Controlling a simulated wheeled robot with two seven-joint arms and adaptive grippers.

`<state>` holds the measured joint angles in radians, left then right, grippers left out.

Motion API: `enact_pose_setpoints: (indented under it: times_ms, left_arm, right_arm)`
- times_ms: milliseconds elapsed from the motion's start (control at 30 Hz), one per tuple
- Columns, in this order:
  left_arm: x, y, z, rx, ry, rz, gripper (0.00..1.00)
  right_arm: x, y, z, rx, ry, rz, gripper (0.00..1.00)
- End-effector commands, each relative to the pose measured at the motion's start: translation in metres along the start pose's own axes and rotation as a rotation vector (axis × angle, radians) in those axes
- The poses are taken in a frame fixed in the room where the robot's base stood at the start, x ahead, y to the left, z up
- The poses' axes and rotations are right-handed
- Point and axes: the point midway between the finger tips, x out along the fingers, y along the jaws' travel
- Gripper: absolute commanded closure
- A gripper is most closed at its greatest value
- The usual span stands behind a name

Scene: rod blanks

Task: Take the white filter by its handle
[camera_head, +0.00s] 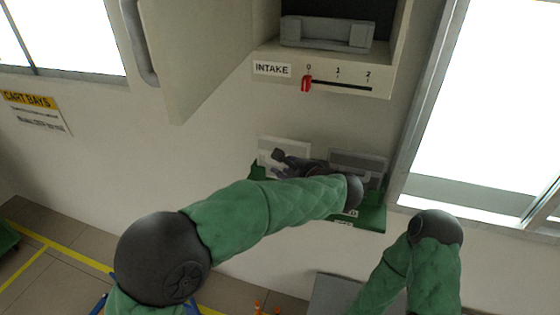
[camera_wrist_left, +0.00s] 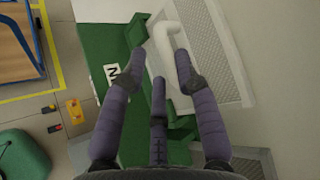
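The white filter (camera_head: 285,146) stands in the left part of a green holder (camera_head: 371,216) against the wall. In the left wrist view the filter (camera_wrist_left: 212,40) shows its mesh face and a white bar handle (camera_wrist_left: 164,42). My left gripper (camera_head: 282,160) is in front of the filter in the head view. In the left wrist view my left gripper (camera_wrist_left: 159,62) is open, its fingertips apart with the handle between or just beyond them. I cannot tell whether they touch it. My right gripper is not in view.
A grey filter (camera_head: 358,162) stands at the right of the holder. Above is an intake housing (camera_head: 390,75) with its door (camera_head: 195,50) open, a grey unit (camera_head: 326,34) inside and a red slider (camera_head: 306,83) at 0. A window frame (camera_head: 425,100) is at right.

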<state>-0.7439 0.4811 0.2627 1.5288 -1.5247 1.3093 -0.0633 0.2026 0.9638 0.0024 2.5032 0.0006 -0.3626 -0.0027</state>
Motion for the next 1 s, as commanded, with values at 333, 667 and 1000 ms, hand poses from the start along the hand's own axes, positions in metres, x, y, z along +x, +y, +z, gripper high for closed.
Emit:
enact_pose_setpoints:
  times_ms: [333, 667, 1000]
  left_arm:
    - [0.039, 0.001, -0.001, -0.001, -0.002, 0.001, 0.69]
    - [0.051, 0.0, -0.001, 0.001, 0.0, 0.0, 0.69]
    - [0.051, 0.0, -0.001, 0.0, 0.0, -0.001, 1.0]
  right_arm:
    - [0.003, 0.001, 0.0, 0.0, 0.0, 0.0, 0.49]
    - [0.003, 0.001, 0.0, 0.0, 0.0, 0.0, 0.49]
    - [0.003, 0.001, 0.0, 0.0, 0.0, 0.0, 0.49]
